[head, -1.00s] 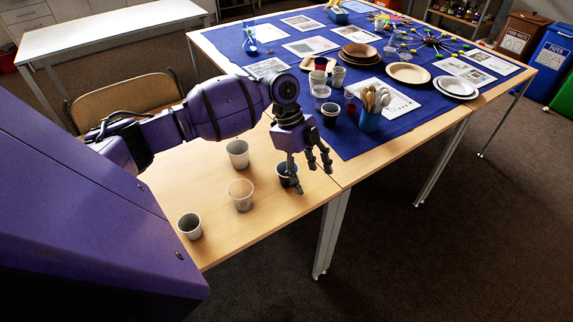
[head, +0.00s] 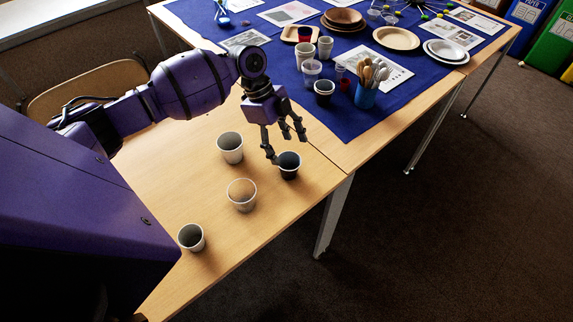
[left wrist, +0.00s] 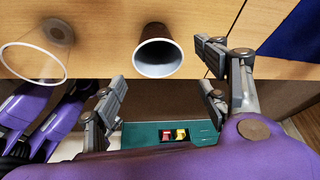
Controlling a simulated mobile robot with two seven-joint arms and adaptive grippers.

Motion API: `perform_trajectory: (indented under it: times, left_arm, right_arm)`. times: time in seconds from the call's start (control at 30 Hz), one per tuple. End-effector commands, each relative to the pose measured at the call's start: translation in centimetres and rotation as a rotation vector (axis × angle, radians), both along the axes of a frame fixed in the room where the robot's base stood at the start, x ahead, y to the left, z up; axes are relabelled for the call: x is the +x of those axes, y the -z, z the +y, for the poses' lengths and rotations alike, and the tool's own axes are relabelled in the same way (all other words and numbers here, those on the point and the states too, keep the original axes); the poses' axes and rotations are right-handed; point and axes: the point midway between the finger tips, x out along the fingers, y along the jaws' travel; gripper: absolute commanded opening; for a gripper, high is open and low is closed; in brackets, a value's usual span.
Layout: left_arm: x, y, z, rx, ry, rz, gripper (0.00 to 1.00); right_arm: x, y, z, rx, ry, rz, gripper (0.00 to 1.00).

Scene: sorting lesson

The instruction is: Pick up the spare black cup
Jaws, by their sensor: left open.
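A black cup (head: 289,170) stands upright on the bare wood near the table's right edge. In the left wrist view, this dark cup (left wrist: 158,32) shows its pale rim and grey inside, ahead of and between the spread fingers. My left gripper (head: 285,146) is open and empty, its fingers beside and above the cup's far side in the head view. One fingertip overlaps the cup's rim in the picture; I cannot tell if it touches. Both finger pairs show apart in the left wrist view (left wrist: 165,80). Another dark cup (head: 324,95) stands on the blue cloth.
A white cup (head: 230,150), a clear cup (head: 241,197) and a small pale cup (head: 190,239) stand left of the black cup. The blue cloth (head: 352,122) beyond holds cups, plates and a blue cutlery holder (head: 365,97). A chair (head: 85,92) stands behind.

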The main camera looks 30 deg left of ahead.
Motion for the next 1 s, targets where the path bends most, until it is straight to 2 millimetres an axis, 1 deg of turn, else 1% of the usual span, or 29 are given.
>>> perform_trajectory:
  times: [0.17, 0.33, 0.43, 0.5, 0.67, 0.7, 0.9, 0.93, 1.0]
  left_arm:
    - [-0.2, 1.4, -0.5, 0.000, 0.001, -0.001, 0.67]
    - [-0.6, 3.7, -1.1, -0.001, 0.000, -0.001, 0.67]
    - [-0.5, 5.0, -1.7, -0.002, -0.001, -0.002, 0.67]
    - [-0.5, 5.4, -1.8, 0.000, 0.000, -0.002, 0.67]
    - [-0.5, 5.5, -1.8, 0.001, 0.001, -0.003, 0.67]
    - [-0.5, 5.5, -1.8, 0.001, 0.001, -0.003, 0.66]
    - [-0.5, 5.4, -1.8, 0.001, 0.000, -0.002, 0.41]
    - [-0.5, 5.4, -1.8, 0.001, 0.000, -0.002, 0.39]
    - [-0.5, 5.4, -1.8, 0.001, 0.000, -0.002, 0.38]
  right_arm:
    - [0.1, -0.2, -0.1, -0.002, -0.001, -0.003, 0.40]
    - [0.5, -0.8, -0.1, 0.000, 0.000, -0.013, 0.40]
    - [0.6, -0.8, 0.0, 0.001, -0.001, -0.014, 0.40]
    - [0.5, -0.8, 0.0, 0.002, 0.000, -0.013, 0.40]
    - [0.5, -0.7, 0.1, 0.002, 0.001, -0.012, 0.40]
    - [0.5, -0.7, 0.1, 0.002, 0.001, -0.012, 0.40]
    - [0.5, -0.7, 0.2, 0.004, 0.001, -0.012, 0.40]
    - [0.5, -0.7, 0.2, 0.004, 0.001, -0.012, 0.40]
    - [0.5, -0.7, 0.2, 0.004, 0.001, -0.012, 0.40]
